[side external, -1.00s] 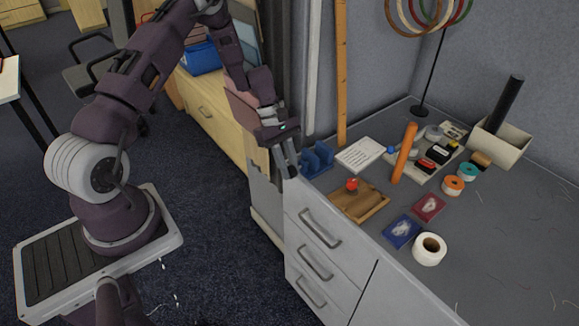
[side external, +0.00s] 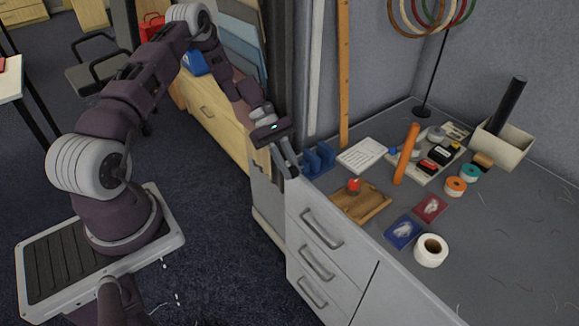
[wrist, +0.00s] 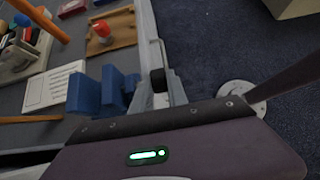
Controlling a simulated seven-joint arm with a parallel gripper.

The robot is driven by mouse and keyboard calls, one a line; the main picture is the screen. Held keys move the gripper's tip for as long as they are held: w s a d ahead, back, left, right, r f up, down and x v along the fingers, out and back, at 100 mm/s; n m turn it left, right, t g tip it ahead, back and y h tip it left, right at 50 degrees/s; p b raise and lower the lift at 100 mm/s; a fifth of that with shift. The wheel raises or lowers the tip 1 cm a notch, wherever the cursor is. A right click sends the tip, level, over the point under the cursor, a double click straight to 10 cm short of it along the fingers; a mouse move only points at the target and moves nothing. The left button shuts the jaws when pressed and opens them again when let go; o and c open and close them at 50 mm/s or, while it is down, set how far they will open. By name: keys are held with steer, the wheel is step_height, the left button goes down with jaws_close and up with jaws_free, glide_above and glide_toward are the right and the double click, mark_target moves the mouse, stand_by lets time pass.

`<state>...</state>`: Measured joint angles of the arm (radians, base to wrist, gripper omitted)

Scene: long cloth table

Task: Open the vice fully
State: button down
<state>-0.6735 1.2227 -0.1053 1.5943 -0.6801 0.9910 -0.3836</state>
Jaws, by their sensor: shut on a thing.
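The blue vice (side external: 320,159) stands at the table's left edge. In the wrist view the vice (wrist: 97,93) shows blue upright blocks with a gap between them. My gripper (side external: 287,168) is just left of the vice, off the table's edge. In the wrist view my gripper (wrist: 159,88) has its fingers closed on a small dark piece, the vice's handle (wrist: 158,77), to the right of the blue blocks. How far the screw is drawn out is hidden.
A white card (side external: 361,155) lies beside the vice. A wooden board (side external: 366,205) with a red knob (side external: 354,185) lies in front. An orange rod (side external: 406,153), a tool tray and tape rolls are farther right. Drawers (side external: 318,228) are below the edge.

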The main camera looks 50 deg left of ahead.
steer(key=c, duration=1.3)
jaws_free()
step_height(320, 180, up, 10)
steer(key=shift+f, duration=0.1)
